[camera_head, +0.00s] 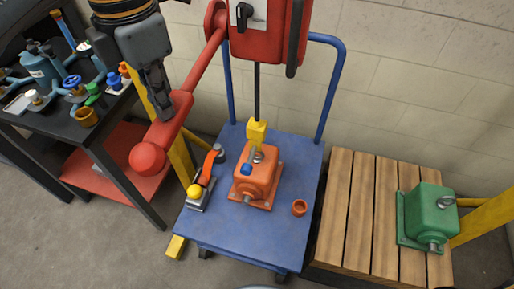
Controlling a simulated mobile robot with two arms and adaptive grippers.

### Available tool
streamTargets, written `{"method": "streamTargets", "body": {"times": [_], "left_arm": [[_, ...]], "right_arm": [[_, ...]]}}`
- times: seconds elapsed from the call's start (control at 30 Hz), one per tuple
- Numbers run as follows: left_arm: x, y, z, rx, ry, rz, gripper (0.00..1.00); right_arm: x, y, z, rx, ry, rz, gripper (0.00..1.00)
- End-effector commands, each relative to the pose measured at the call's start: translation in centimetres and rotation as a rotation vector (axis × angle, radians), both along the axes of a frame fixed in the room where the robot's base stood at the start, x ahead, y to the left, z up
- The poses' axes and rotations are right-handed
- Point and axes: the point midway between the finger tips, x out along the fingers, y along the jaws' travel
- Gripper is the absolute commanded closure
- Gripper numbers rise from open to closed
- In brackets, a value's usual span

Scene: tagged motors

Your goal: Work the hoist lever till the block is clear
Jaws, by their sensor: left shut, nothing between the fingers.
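The hoist is a red housing (268,40) at the top centre. Its red lever (204,62) slopes down and left to a red ball (147,158). My left gripper (160,108) is shut and empty, its fingertips pointing down beside the lever's thicker lower part; I cannot tell whether they touch it. A dark line runs down from the hoist to a yellow hook block (257,132), just above an orange motor (256,180) on the blue cart (225,222). I cannot tell whether the hook is in the motor's lifting eye. My right gripper is out of view.
A green motor (430,215) sits on a wooden slatted platform (345,210) at right. A dark bench (60,125) with valves and pipe parts stands at left.

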Motion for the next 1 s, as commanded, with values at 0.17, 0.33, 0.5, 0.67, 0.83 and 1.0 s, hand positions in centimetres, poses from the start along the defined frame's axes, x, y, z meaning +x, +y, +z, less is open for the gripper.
{"method": "streamTargets", "body": {"times": [0.17, 0.33, 0.5, 0.67, 0.83, 1.0], "left_arm": [[0.0, 0.0, -1.7, 0.001, 0.001, -0.001, 1.00], [0.0, 0.0, -1.9, 0.002, 0.001, -0.001, 1.00], [0.0, 0.0, -1.7, 0.001, 0.001, 0.000, 1.00], [0.1, -0.1, -0.4, 0.000, 0.000, 0.000, 1.00], [0.3, -0.1, 2.2, -0.001, -0.001, -0.001, 1.00], [0.4, -0.2, 4.6, 0.000, 0.000, 0.000, 1.00]], "right_arm": [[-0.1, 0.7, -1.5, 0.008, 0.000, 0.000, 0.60], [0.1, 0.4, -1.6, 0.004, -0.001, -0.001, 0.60], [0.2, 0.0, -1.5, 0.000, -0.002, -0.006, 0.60], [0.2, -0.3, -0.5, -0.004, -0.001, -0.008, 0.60], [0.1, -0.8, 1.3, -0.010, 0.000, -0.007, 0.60], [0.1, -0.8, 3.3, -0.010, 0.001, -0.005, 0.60]]}}
